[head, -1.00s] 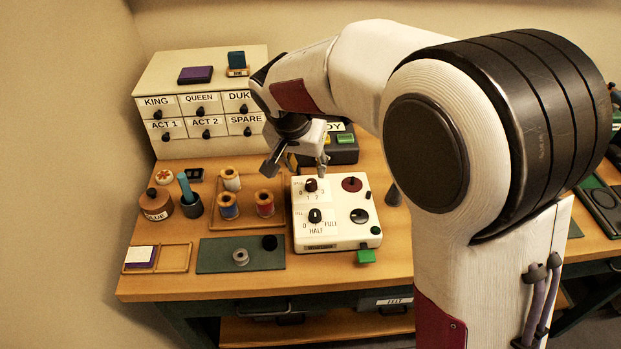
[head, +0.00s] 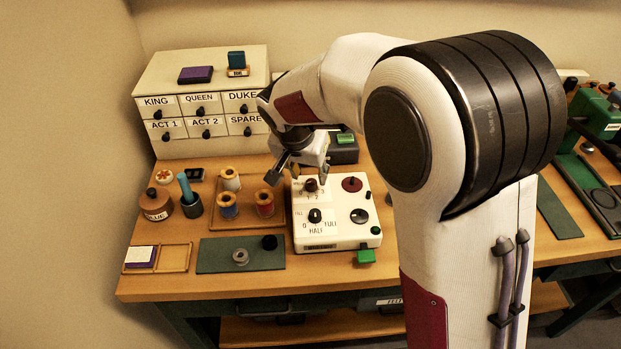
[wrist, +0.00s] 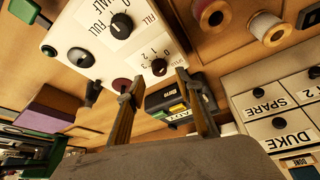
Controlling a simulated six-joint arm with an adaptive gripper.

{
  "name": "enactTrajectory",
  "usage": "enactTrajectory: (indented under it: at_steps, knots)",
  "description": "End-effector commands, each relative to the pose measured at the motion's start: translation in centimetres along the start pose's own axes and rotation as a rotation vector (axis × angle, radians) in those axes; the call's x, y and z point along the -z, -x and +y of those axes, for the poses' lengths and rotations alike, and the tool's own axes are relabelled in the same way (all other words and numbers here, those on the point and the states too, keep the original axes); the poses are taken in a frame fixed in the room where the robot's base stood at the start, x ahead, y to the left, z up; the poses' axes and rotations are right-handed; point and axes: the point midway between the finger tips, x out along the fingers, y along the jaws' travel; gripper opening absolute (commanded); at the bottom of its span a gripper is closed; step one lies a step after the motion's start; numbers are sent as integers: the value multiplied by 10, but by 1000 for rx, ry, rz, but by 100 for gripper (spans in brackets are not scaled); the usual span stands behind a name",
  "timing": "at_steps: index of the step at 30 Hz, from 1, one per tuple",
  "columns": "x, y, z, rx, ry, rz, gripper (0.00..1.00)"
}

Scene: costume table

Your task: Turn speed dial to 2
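The white control box (head: 336,240) stands on the table, with the speed dial (head: 311,185), a small dark knob marked 0 to 3, at its back left. I cannot tell which number its pointer meets. My gripper (head: 298,174) is open and empty, just above the back left part of the box, its fingers on either side of the dial as seen in the head view. In the wrist view the speed dial (wrist: 159,67) lies between the two spread fingertips of my gripper (wrist: 158,77). I see no contact with the dial.
A second dial (head: 315,215) marked 0, HALF and FULL sits in front of the speed dial. A dark red disc (head: 352,184) and a black knob (head: 359,216) are on the right side. Thread spools (head: 264,203) stand left; a dark box (head: 343,150) stands behind.

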Motion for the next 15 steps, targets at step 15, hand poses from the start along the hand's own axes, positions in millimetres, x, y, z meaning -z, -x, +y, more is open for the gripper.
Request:
enactTrajectory:
  at_steps: [15]
  knots:
    - [0, -38, 0, 0, -1, 0, 36]
